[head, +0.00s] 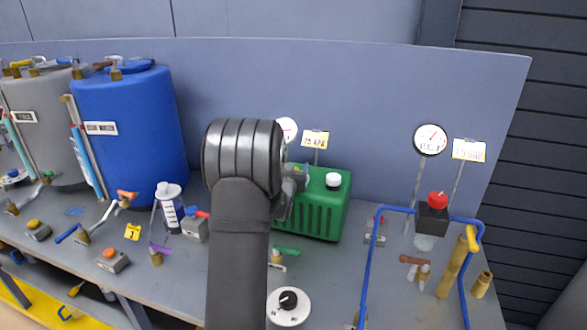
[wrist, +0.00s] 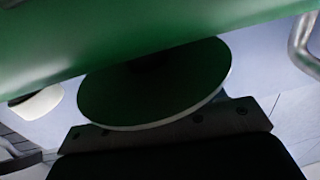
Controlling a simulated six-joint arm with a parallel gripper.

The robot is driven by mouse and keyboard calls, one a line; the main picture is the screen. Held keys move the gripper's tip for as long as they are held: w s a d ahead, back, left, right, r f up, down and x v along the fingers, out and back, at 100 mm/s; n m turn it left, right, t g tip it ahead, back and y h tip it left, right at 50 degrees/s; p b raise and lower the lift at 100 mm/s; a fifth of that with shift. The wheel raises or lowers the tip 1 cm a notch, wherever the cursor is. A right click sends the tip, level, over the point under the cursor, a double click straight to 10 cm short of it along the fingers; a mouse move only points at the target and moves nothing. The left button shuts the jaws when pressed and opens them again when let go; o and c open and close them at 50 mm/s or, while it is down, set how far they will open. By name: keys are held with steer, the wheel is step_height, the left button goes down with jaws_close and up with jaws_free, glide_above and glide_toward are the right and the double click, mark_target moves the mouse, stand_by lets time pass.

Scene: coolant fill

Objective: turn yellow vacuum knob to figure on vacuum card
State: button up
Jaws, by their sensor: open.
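A green ribbed box (head: 322,210) stands behind my arm in the head view, with a white cap on top. Behind it are a white gauge (head: 289,129), partly hidden by my arm, and a card (head: 316,139) that seems to read 75 kPa. I cannot make out a yellow vacuum knob; my arm covers the box's left part. My gripper (head: 299,178) is open at the box's left side, mostly hidden by my wrist; contact cannot be told. The wrist view shows a green surface (wrist: 120,40) very close, and a dark disc (wrist: 155,90) with a pale rim.
A second gauge (head: 430,139) and card (head: 468,150) stand at right, above a black block with a red knob (head: 438,199). Blue pipes (head: 365,270) rise there. A brass pipe has a yellow handle (head: 473,238). A black dial (head: 288,299) sits in front. Blue drum (head: 130,150) at left.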

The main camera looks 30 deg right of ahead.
steer(key=c, duration=1)
steer(key=shift+r+m+g+h, duration=0.1)
steer(key=shift+m+g+h, duration=0.5)
steer(key=shift+h, duration=0.1)
steer(key=shift+s+d+m+g+h, duration=0.1)
steer(key=shift+m+g+h, duration=0.75)
steer(key=shift+g, duration=0.3)
steer(key=shift+s+d+m+g+h, duration=0.1)
steer(key=shift+m+g+h, duration=0.65)
steer(key=shift+m+g, duration=0.3)
steer(key=o, duration=1)
